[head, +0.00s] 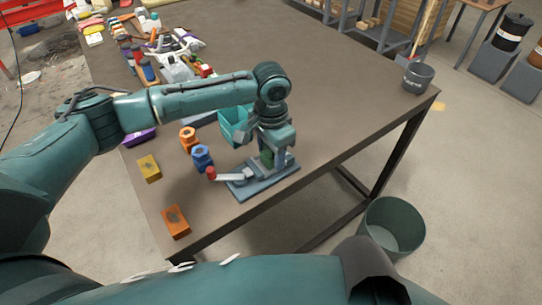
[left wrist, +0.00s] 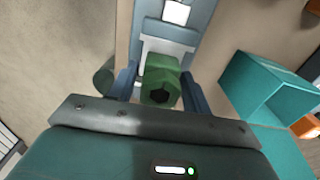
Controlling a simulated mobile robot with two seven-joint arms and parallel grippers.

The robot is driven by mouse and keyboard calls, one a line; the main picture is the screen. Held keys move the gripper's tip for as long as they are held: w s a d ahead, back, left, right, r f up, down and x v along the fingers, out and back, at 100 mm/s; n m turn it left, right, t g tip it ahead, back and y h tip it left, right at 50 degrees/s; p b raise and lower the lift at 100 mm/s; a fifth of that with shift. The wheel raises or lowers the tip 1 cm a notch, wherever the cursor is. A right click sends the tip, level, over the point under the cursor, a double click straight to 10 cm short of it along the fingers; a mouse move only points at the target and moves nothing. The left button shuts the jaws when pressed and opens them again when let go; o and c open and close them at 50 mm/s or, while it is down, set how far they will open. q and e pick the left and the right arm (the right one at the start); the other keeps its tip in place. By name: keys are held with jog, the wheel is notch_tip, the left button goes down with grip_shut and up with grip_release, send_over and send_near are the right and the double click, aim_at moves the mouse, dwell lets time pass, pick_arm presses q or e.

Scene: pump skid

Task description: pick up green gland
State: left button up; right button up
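The green gland (left wrist: 160,82) sits between the two fingers of my left gripper (left wrist: 160,92) in the left wrist view, its dark hexagonal opening facing the camera. A light gap shows on its left side, so the fingers look open around it. In the head view, my left gripper (head: 270,155) points down over the grey-blue fixture (head: 262,184) at the table's near edge. The green gland (head: 267,158) is only partly visible there, behind the fingers. My right gripper is not in view.
A red-knobbed lever (head: 210,173) sticks out left of the fixture. Blue (head: 202,157) and orange (head: 187,138) fittings stand nearby. A teal bin (head: 233,128) is close behind the gripper. Yellow (head: 149,168) and orange (head: 176,221) blocks lie left. The table's right side is mostly clear.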

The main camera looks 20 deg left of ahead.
pick_arm(q)
jog(key=c, duration=0.8)
jog(key=shift+o, duration=0.2)
jog(key=shift+r, duration=0.1)
